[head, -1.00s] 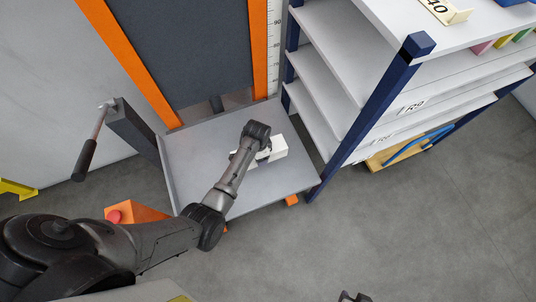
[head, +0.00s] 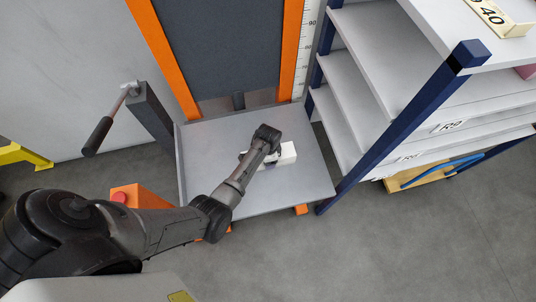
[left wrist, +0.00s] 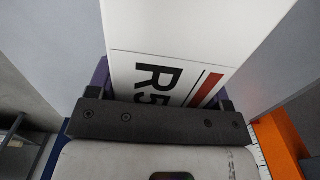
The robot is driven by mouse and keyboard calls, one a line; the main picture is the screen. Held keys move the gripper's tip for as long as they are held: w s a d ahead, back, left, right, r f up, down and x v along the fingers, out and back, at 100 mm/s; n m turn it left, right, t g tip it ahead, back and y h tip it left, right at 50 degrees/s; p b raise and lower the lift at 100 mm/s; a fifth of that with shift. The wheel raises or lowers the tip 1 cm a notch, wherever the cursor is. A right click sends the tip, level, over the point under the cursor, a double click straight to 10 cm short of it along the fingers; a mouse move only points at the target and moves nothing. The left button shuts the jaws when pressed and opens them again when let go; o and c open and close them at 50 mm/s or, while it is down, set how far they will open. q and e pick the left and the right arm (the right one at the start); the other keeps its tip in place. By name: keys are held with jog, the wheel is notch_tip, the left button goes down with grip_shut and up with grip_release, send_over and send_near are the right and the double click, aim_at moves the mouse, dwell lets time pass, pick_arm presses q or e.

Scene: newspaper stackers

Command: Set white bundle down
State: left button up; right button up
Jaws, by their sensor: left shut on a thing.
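The white bundle (head: 287,154) is a pale block in the head view, over the grey lift platform (head: 215,138). My left gripper (head: 259,154) is shut on it, with my wrist hiding part of the bundle. In the left wrist view the bundle (left wrist: 190,30) fills the upper middle, with a black "R5" marking and a red stripe. The gripper (left wrist: 165,100) spans its near end there. I cannot tell whether the bundle touches the platform. My right gripper is not in view.
A shelf rack with blue posts (head: 405,125) stands close to the platform's right side. A crank handle (head: 98,136) sticks out at the left, and an orange box with a red button (head: 119,197) stands below it. Orange uprights (head: 290,60) rise behind. Floor at lower right is clear.

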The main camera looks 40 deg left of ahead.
pick_arm(q)
jog(key=shift+w, duration=0.15)
jog(key=o, duration=1.6)
jog(key=shift+f, duration=0.1)
notch_tip(320, 180, up, 10)
jog(key=p, duration=0.5)
jog(key=shift+r, duration=0.25)
jog(key=shift+r+p, duration=0.3)
jog(key=shift+r, duration=0.6)
jog(key=shift+s+a, duration=0.15)
jog(key=shift+s, duration=0.3)
jog(key=s+d+r+n+t, duration=0.1)
jog(key=s+d+r, duration=0.1)
jog(key=s, duration=0.6)
jog(key=s+d+r+n+t, duration=0.1)
jog(key=s+d+r+n, duration=0.1)
jog(key=s+r, duration=0.3)
jog(key=s+d+r+n+t, duration=0.1)
jog(key=s+d+r, duration=0.3)
jog(key=s, duration=0.8)
jog(key=shift+d+n+t, duration=0.1)
jog(key=shift+n+t, duration=0.2)
jog(key=shift+n, duration=0.1)
